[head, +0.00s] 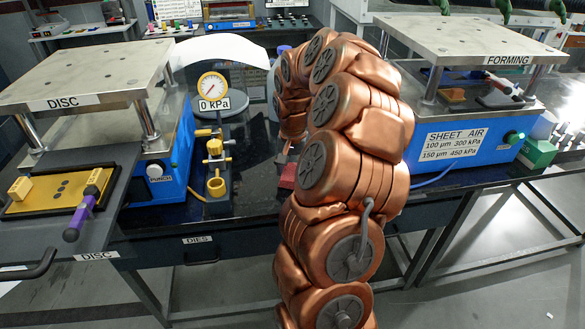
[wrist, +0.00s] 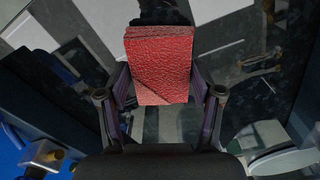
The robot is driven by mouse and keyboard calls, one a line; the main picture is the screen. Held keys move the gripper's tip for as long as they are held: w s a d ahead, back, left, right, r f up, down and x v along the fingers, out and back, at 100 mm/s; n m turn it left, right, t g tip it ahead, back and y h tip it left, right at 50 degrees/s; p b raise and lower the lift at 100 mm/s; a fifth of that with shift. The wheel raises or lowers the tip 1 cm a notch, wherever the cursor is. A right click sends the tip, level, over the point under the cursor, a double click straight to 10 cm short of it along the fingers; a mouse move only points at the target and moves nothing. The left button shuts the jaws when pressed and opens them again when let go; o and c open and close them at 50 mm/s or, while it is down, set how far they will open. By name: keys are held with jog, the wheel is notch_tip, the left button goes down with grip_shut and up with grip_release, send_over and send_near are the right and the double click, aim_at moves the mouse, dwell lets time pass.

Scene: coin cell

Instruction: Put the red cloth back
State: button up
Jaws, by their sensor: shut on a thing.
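The red cloth (wrist: 164,65) is a folded, textured red block in the middle of the wrist view. My gripper (wrist: 162,92) is shut on it, with one finger at each side of the cloth. The cloth appears to be held above a dark, shiny surface, though its exact height is unclear. In the head view my copper-coloured arm hides most of the gripper. A small red patch (head: 287,176) shows just left of the arm over the dark bench, and I cannot tell for sure that it is the same cloth.
A blue DISC press (head: 155,172) stands left and a blue FORMING press (head: 470,135) right. A pressure gauge (head: 212,87) reading near 0 kPa and a yellow fitting (head: 216,185) stand near the arm. A yellow tray (head: 60,190) with a purple-handled tool (head: 80,217) lies at the left.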

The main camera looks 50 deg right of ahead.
aim_at(293, 172)
jog(key=shift+f, duration=0.15)
jog(key=shift+f+b, duration=0.2)
jog(key=shift+b, duration=0.1)
jog(key=o, duration=1.2)
jog(key=shift+r, duration=0.15)
notch_tip(293, 172, up, 11)
jog(key=b, duration=0.2)
jog(key=s+a+r+n, duration=0.15)
jog(key=a+n, duration=0.35)
jog(key=a, duration=0.9)
jog(key=s+a+n, duration=0.3)
jog(key=s+a, duration=0.2)
jog(key=a, duration=0.4)
jog(key=s+a+f+n, duration=0.1)
jog(key=s+a+f, duration=0.1)
jog(key=s, duration=0.3)
jog(key=s+a+f+n+g, duration=0.1)
jog(key=s+a+f, duration=0.2)
jog(key=s, duration=0.3)
jog(key=s+a+f+n, duration=0.2)
jog(key=s+a, duration=0.2)
jog(key=s, duration=0.2)
jog(key=shift+a+f+g, duration=0.25)
jog(key=shift+f+g, duration=0.1)
jog(key=shift+g, duration=0.05)
